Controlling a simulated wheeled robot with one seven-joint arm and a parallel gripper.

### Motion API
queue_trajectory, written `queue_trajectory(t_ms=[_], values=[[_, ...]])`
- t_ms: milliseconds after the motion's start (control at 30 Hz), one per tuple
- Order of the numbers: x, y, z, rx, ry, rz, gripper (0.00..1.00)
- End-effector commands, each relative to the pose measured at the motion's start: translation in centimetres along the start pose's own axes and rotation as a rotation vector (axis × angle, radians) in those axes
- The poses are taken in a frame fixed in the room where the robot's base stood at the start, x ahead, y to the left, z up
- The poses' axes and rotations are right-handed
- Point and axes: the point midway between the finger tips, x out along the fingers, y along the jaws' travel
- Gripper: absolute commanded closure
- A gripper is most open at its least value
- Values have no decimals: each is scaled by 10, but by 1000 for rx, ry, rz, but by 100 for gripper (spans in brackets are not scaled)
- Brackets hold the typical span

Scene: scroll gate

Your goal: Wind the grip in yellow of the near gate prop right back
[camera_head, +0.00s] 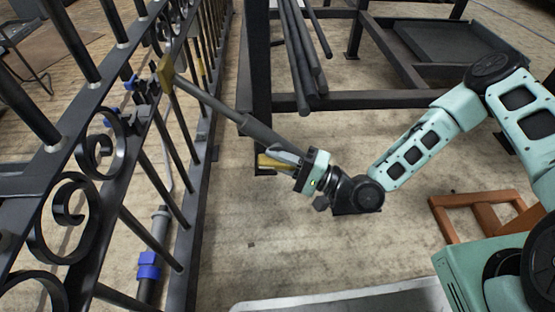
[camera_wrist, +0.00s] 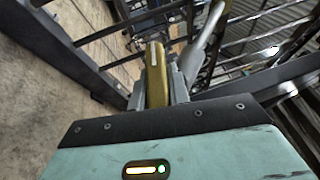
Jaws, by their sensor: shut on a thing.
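The gate prop is a grey rod (camera_head: 225,110) that runs from a yellow-brown bracket (camera_head: 167,75) on the black gate down to the right, towards my gripper. My gripper (camera_head: 277,160) is shut on the yellow grip (camera_head: 268,162) at the prop's lower end. In the wrist view the yellow grip (camera_wrist: 156,78) stands between the grey fingers of my gripper (camera_wrist: 158,92). The prop's rod (camera_wrist: 203,42) passes beside it on the right. Where grip and rod join is partly hidden by my gripper.
The black scroll gate (camera_head: 112,70) fills the left side. A grey post with a blue collar (camera_head: 149,266) stands by its lower bars. A black rack (camera_head: 385,98) with rods (camera_head: 300,60) stands behind. An orange-brown wooden frame (camera_head: 480,210) lies at right. Bare floor lies between.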

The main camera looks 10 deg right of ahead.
Motion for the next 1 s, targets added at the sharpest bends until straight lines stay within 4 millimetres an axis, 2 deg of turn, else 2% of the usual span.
queue_trajectory(t_ms=[200,233,300,767,867,1000], values=[[0,0,1,0,-3,1,100],[0,0,1,0,-3,1,74],[0,0,1,0,-3,1,60],[-1,0,0,-1,-1,2,60],[-7,-1,0,0,1,3,60],[-30,-3,0,1,2,5,60]])
